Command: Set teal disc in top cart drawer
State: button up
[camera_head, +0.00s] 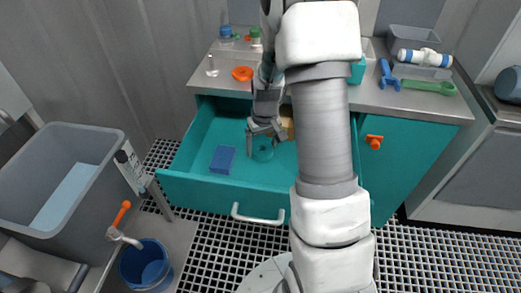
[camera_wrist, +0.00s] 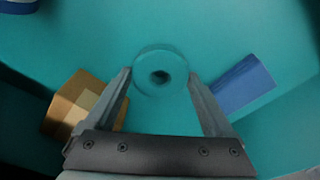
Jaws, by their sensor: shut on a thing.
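The teal disc (camera_wrist: 160,58) is a see-through ring with a dark centre hole, held between the fingertips of my gripper (camera_wrist: 160,85) in the wrist view. My gripper (camera_head: 264,140) is inside the open teal top drawer (camera_head: 205,187) of the cart in the head view. The disc (camera_head: 263,152) is low at the fingertips there, over the drawer floor. I cannot tell whether it touches the floor. My arm hides the drawer's right part.
A blue block (camera_head: 222,159) lies in the drawer left of my gripper. A tan block (camera_wrist: 84,98) lies on the other side. The drawer walls surround my fingers. The cart top (camera_head: 215,76) holds an orange ring (camera_head: 242,74) and several other items.

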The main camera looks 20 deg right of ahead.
jog(key=shift+f, duration=0.1)
jog(key=shift+f, duration=0.15)
jog(key=o, duration=1.1)
jog(key=shift+o, duration=0.2)
